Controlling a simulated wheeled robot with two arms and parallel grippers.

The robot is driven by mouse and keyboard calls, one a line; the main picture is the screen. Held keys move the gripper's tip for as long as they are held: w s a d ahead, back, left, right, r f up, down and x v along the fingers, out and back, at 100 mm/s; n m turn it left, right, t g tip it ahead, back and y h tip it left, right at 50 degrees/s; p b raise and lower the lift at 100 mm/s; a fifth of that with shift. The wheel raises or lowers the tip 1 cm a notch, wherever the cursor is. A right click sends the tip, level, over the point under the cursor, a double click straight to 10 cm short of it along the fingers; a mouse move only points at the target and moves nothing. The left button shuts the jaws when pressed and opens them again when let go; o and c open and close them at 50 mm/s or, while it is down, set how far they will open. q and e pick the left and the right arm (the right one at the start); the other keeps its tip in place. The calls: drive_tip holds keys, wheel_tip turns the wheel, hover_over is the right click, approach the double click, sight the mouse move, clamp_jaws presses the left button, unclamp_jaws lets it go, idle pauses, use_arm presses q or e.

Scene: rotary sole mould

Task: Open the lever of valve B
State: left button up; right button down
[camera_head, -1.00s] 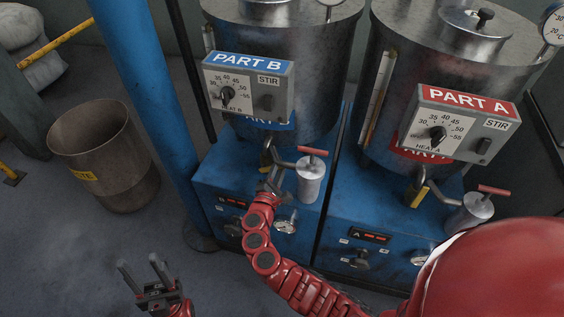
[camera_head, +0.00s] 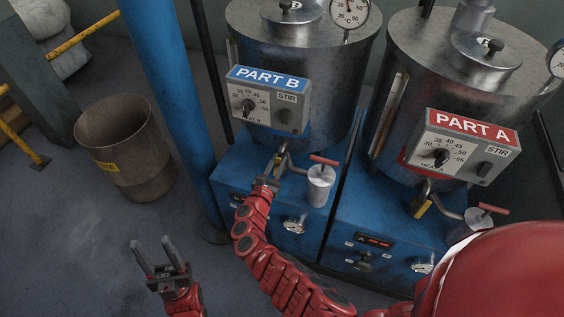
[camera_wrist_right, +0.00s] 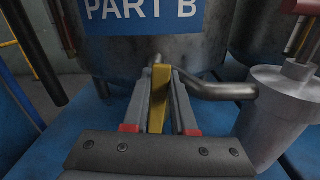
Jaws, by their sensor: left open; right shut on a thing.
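The PART B tank (camera_head: 310,62) stands on a blue cabinet (camera_head: 302,212), with a control box (camera_head: 268,100) on its front. The yellow lever of valve B (camera_wrist_right: 159,95) shows in the right wrist view, below the tank, pointing toward my wrist. My right gripper (camera_wrist_right: 160,105) is shut on this lever, one finger on each side. In the head view the right gripper (camera_head: 271,172) is at the valve, and the lever is mostly hidden between its fingers. My left gripper (camera_head: 160,252) is open and empty over the floor at lower left.
A metal cup with a red handle (camera_head: 320,185) stands right of valve B, joined by a bent pipe (camera_wrist_right: 215,88). The PART A tank (camera_head: 455,75) with its yellow lever (camera_head: 420,207) is further right. A blue post (camera_head: 172,100) and a waste bin (camera_head: 125,150) stand left.

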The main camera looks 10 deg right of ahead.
drive_tip(key=shift+w+a+n, duration=0.2)
drive_tip(key=shift+a+n, duration=0.15)
drive_tip(key=shift+n, duration=0.35)
drive_tip(key=shift+f, duration=0.1)
drive_tip(key=c, duration=0.7)
unclamp_jaws()
